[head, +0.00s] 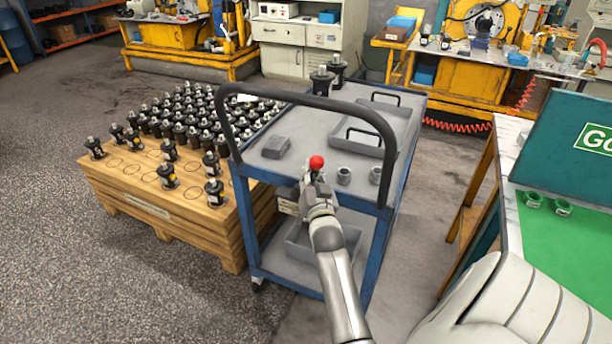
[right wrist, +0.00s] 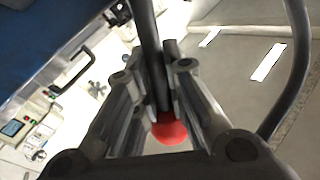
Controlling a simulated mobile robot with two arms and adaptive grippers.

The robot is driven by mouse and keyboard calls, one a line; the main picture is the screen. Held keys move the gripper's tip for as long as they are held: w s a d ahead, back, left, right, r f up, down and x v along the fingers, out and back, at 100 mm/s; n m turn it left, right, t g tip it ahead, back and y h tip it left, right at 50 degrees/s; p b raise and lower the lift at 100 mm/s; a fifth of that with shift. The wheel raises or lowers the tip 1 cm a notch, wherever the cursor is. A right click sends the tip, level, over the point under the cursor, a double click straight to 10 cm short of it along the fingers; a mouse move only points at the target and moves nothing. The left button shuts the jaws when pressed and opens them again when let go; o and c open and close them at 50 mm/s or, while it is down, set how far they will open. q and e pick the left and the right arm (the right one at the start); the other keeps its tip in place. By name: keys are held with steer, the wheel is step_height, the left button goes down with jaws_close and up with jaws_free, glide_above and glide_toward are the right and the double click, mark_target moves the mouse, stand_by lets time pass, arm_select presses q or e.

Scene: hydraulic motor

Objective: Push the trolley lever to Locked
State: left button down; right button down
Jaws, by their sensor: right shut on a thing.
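The blue trolley (head: 246,222) with a grey top stands in the middle of the head view, its dark curved push handle (head: 270,96) towards me. The lever's red knob (head: 316,162) shows at the near end of the trolley, under the handle's arch. My right gripper (head: 317,182) is at the lever, its arm reaching in from below. In the right wrist view the fingers (right wrist: 158,95) close on the dark lever rod, with the red knob (right wrist: 169,130) between them. The lever's lock marking cannot be read. My left gripper is not in view.
A wooden pallet (head: 200,225) with many black motors stands close to the left of the trolley. A bench with a green mat (head: 570,245) is at the right. A grey tray (head: 400,112) and small parts sit on the trolley top. Floor at lower left is clear.

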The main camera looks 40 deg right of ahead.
steer(key=shift+s+d+r+h, duration=0.1)
steer(key=shift+d+r+h, duration=0.05)
steer(key=shift+r+h, duration=0.2)
steer(key=shift+m, duration=0.3)
steer(key=c, duration=1.5)
jaws_free()
steer(key=shift+d, duration=0.1)
steer(key=shift+o, duration=0.2)
steer(key=shift+f, duration=0.1)
step_height(320, 180, up, 10)
steer(key=shift+r, duration=0.1)
